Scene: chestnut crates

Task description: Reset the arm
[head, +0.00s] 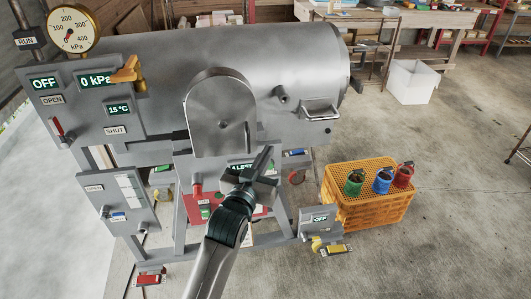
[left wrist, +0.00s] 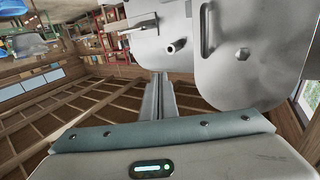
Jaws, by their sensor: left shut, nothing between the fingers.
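My left arm rises from the bottom middle of the head view. Its left gripper (head: 264,160) is shut and empty, in front of the lower panels of a steel cylinder machine (head: 265,60). My right gripper is not in view.
A gauge (head: 73,28) and control panels are at the left. A low box (head: 320,222) reads OFF. A white bin (head: 410,82) is farther back. The right floor is largely clear.

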